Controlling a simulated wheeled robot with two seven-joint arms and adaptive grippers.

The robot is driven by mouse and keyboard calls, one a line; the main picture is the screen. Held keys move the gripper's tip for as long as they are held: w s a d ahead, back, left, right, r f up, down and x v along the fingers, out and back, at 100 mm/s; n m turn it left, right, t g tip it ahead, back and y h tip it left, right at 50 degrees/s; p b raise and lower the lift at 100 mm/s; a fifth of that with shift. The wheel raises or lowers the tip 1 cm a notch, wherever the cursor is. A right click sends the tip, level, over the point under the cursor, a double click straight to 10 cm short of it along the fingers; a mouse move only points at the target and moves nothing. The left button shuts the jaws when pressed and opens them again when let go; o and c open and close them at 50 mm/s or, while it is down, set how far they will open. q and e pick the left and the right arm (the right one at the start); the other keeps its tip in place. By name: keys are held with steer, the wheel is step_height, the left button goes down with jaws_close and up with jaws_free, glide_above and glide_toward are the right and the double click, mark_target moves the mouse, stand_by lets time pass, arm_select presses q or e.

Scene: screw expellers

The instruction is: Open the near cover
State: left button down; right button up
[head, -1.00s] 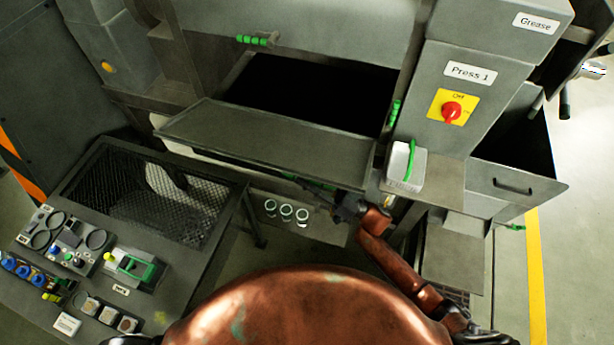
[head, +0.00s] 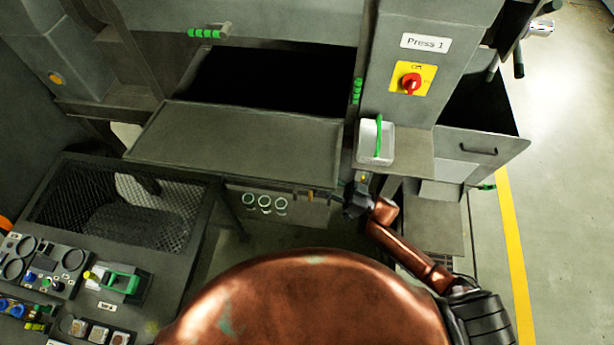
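The near cover (head: 235,147) is a flat grey panel on the front of the press. It is tilted out towards me, below a wide dark opening (head: 275,80). My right gripper (head: 344,196) is at the cover's near right corner, small and dark against the machine. I cannot tell whether its fingers touch the cover or are open or shut. The handle on the cover's near edge is hidden. My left gripper is not in view.
A white box with a green handle (head: 376,142) sits on a ledge right of the cover. The red switch (head: 411,83) is above it. An open grey drawer (head: 480,148) is farther right. A control desk (head: 75,285) with a mesh-covered bay stands at the left.

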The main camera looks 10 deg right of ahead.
steer(key=shift+d, duration=0.1)
steer(key=shift+s+d+f, duration=0.2)
steer(key=shift+d+f, duration=0.05)
steer(key=shift+d, duration=0.2)
steer(key=b+v, duration=0.2)
steer(key=v, duration=0.5)
steer(key=shift+w+d, duration=0.2)
steer(key=shift+d, duration=0.25)
steer(key=shift+f, duration=0.1)
steer(key=shift+f, duration=0.1)
stand_by(0.6)
